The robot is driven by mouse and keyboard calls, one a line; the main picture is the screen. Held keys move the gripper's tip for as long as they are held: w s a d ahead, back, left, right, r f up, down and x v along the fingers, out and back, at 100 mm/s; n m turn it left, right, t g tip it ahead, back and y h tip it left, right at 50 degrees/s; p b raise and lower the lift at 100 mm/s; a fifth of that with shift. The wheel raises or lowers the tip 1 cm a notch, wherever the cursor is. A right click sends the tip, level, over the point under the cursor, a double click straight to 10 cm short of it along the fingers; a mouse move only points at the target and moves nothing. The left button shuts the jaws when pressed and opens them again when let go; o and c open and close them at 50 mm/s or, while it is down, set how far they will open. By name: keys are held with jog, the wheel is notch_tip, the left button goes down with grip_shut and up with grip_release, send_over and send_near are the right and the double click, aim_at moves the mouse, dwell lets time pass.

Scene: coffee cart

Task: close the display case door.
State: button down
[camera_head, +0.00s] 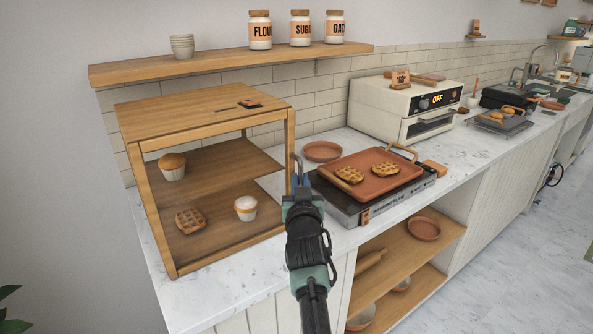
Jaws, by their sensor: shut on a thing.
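The wooden display case (205,112) stands at the left end of the marble counter. Its front frame is visible, with a muffin (172,167) on the inner shelf and a waffle (190,221) and a cupcake (246,208) below. A thin grey curved handle (297,163) rises by the case's right front post. My gripper (299,186) is at this handle and looks shut on its lower part. No door panel stands out clearly, so I cannot tell how far open the door is. The fingertips are small and partly hidden by my wrist.
A griddle with a terracotta tray (372,182) of waffles sits close right of my gripper. A plate (322,151) lies behind it. A toaster oven (404,108) stands further back. A wall shelf (230,61) with jars and cups runs above the case.

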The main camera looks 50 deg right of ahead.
jog(key=shift+r, duration=0.1)
jog(key=c, duration=0.9)
grip_release()
jog(key=shift+w, duration=0.1)
jog(key=shift+w, duration=0.1)
jog(key=v, duration=1.3)
jog(key=shift+d, duration=0.15)
